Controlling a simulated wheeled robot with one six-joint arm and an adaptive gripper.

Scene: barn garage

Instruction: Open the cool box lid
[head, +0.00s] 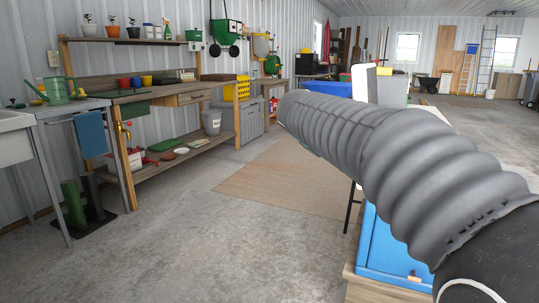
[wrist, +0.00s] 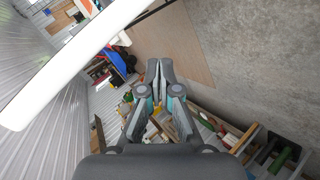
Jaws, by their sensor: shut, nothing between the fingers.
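The blue cool box (head: 382,248) shows in part at the lower right of the head view, on a wooden surface (head: 372,291). My arm hides its upper part and opening. A white upright panel (head: 364,84) shows just above my arm; it looks like the raised lid, but I cannot see where it joins the box. In the wrist view a long white slab (wrist: 75,62) crosses the upper left, close to the camera and apart from the fingers. My gripper (wrist: 160,72) is shut and empty, pointing over the floor. In the head view its fingers are hidden.
A wooden workbench (head: 158,90) with pots and tools runs along the left wall. A grey table with a green watering can (head: 57,91) stands at far left. A brown mat (head: 285,180) and bare concrete floor (head: 190,235) lie clear between bench and box.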

